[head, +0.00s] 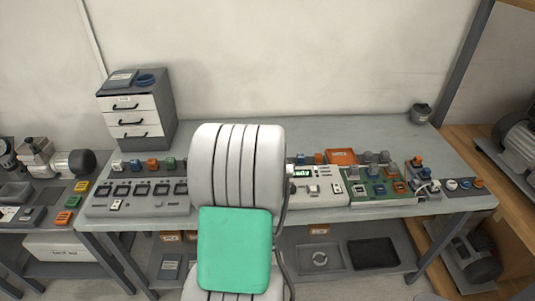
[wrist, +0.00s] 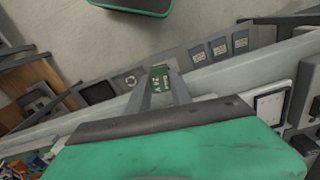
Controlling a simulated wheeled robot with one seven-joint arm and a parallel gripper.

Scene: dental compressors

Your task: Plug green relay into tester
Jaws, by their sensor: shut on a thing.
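My gripper (wrist: 158,92) shows in the wrist view with its narrow fingers shut on a small green relay (wrist: 160,76) with white print. The relay appears held clear of the bench, with the bench's front edge behind it. In the head view my arm hides the gripper and the relay.
The grey bench (head: 390,140) holds a grey panel (head: 140,200) at left, a green board (head: 378,187) at right, and several coloured blocks along the back. A drawer cabinet (head: 137,115) stands at the back left.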

